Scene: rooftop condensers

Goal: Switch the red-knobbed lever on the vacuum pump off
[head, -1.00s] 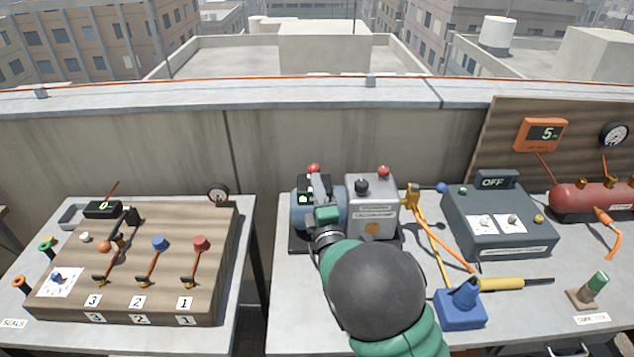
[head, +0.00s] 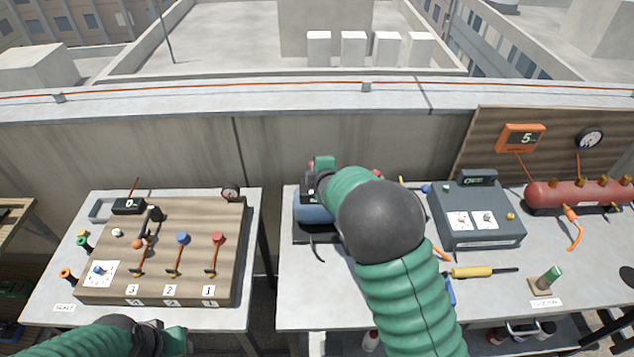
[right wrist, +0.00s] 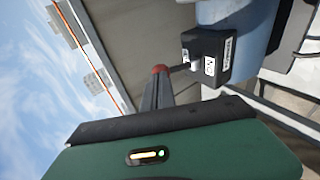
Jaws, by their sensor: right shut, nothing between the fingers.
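The vacuum pump (head: 313,212) has a blue body and stands on the right table by the wall. My right arm hides much of it in the head view. In the right wrist view its blue body (right wrist: 243,22) carries a black switch box (right wrist: 207,55). The lever's red knob (right wrist: 160,69) sticks out left of this box, at the tips of my right gripper (right wrist: 157,82); I cannot tell whether they touch. My right gripper is shut and empty, and in the head view (head: 312,178) it is over the pump's left end. My left gripper (head: 178,342) is low at the left; its jaws are unclear.
A wooden board (head: 200,255) with several levers is on the left table. Right of my right arm stand a dark grey control box (head: 478,235), a yellow-handled tool (head: 472,272) and a red tank (head: 575,194). A gap separates the tables.

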